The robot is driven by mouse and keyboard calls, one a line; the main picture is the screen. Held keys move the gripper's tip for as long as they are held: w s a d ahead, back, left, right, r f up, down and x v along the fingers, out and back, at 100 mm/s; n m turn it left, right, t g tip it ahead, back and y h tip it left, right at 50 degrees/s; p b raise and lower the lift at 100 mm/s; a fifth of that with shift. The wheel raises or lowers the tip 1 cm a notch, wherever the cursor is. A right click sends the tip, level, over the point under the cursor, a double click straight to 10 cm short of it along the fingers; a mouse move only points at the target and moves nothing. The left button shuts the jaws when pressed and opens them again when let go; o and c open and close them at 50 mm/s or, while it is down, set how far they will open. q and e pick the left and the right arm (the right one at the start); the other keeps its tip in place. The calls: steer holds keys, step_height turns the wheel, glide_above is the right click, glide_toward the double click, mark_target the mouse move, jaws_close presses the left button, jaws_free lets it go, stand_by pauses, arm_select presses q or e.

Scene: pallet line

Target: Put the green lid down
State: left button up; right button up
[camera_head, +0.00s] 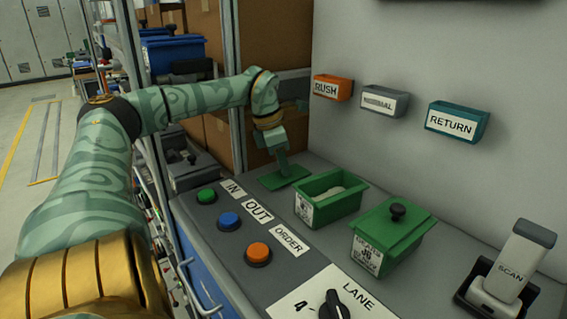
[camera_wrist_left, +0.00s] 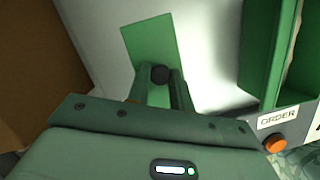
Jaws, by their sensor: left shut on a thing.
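The green lid (camera_head: 284,178) is a flat green plate at the back left of the grey counter, left of the open green box (camera_head: 345,203). My left gripper (camera_head: 279,153) is above the lid and shut on its black knob. In the left wrist view the knob (camera_wrist_left: 160,73) sits between the two fingers (camera_wrist_left: 162,88), with the lid (camera_wrist_left: 147,42) beyond it. The lid looks close to the counter top; I cannot tell whether it touches. The open box holds something pale. My right gripper is not in view.
A second green box with its lid on (camera_head: 393,232) stands right of the open one. Green, blue (camera_head: 229,221) and orange buttons line the front edge. A lane knob (camera_head: 333,307) and scanner (camera_head: 512,265) are nearer. Wall bins (camera_head: 456,121) hang behind.

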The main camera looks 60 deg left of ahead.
mark_target(271, 176)
arm_select(q)
steer(key=shift+f, duration=0.1)
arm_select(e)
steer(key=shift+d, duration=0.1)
arm_select(q)
steer(key=o, duration=0.9)
steer(key=shift+o, duration=0.2)
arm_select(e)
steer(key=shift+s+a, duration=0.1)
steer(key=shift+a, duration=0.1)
arm_select(q)
steer(key=p+v, duration=0.5)
steer(key=v, duration=0.7)
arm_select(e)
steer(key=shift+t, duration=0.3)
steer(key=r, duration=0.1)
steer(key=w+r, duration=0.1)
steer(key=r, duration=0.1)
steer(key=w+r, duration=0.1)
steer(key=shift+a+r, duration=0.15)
